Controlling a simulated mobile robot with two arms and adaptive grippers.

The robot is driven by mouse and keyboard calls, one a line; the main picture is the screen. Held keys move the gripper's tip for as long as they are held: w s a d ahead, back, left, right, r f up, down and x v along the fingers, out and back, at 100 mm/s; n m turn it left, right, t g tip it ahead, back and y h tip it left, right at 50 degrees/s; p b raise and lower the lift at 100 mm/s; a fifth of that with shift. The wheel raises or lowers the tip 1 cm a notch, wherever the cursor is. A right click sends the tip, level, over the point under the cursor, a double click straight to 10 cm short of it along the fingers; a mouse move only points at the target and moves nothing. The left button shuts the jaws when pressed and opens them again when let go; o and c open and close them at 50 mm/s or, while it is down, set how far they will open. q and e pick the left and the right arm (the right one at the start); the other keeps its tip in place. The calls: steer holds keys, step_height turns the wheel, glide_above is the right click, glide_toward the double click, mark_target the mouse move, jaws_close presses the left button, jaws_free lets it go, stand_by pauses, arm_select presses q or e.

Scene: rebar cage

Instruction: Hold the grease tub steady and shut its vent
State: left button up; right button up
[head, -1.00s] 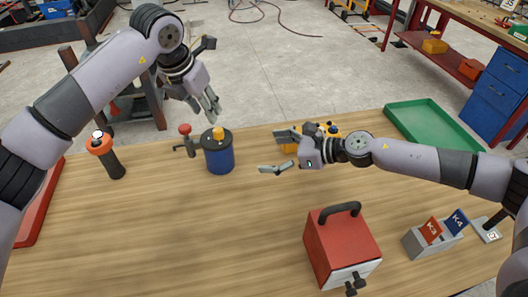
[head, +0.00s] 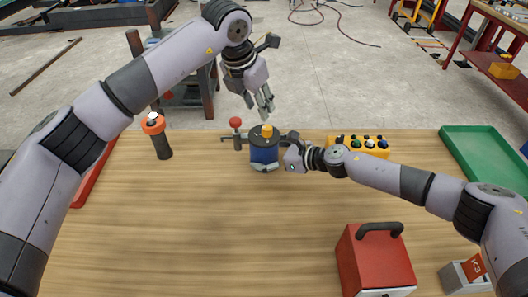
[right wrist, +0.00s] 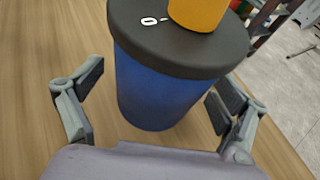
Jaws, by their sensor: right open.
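The grease tub (head: 264,153) stands upright on the table, blue with a black lid and a yellow-orange knob (head: 267,131) on top. The right wrist view shows the tub's blue wall (right wrist: 155,95) close up and the orange knob (right wrist: 200,10). My right gripper (head: 276,152) is open, its fingers on either side of the tub. In the right wrist view (right wrist: 153,110) a gap shows between each finger and the wall. My left gripper (head: 259,103) hangs above and just behind the lid, fingers pointing down, apart and empty. It does not touch the knob.
A red-knobbed fitting (head: 236,132) stands just left of the tub. An orange-topped black cylinder (head: 158,138) is further left. A yellow button box (head: 358,145) sits behind my right arm. A red box (head: 374,265) is at front right, a green tray (head: 485,160) at far right. The front middle is clear.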

steer(key=shift+w+a+f, duration=0.2)
steer(key=shift+w+a, duration=0.1)
steer(key=shift+a, duration=0.15)
steer(key=shift+c, duration=0.4)
